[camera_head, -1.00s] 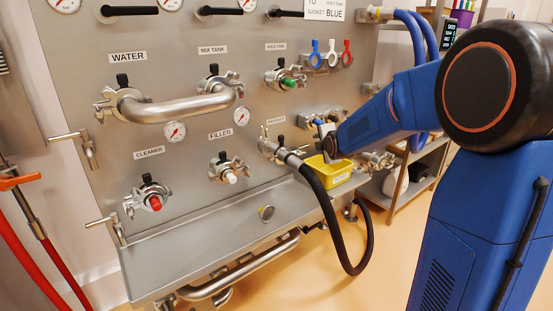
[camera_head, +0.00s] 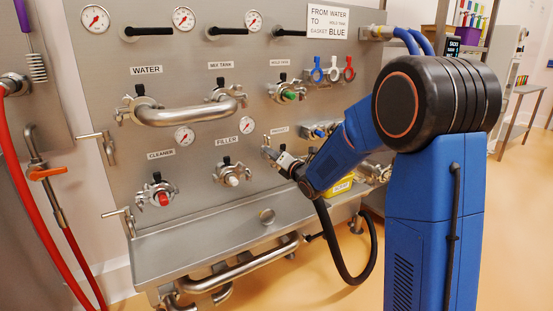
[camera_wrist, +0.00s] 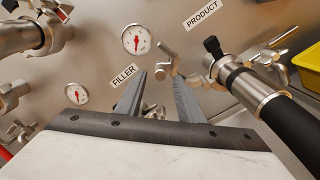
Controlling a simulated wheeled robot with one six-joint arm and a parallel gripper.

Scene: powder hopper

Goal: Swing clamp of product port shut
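The product port (camera_wrist: 255,88) shows at the right in the wrist view, with a black-handled valve and a thick black hose (camera_wrist: 295,130) joined to it. A metal clamp piece with a wing-like end (camera_wrist: 166,62) sticks out to the left of the port, apart from the hose fitting. My gripper (camera_wrist: 160,78) is open, its two grey fingers pointing at the panel, with the clamp piece just beyond the fingertips.
The filler port (camera_head: 232,176) and cleaner port (camera_head: 160,195) are to the left. A yellow bin (camera_wrist: 308,66) is right of the product port. A curved steel pipe (camera_head: 190,110) joins two upper ports. The hose (camera_head: 358,270) loops below the shelf (camera_head: 200,240).

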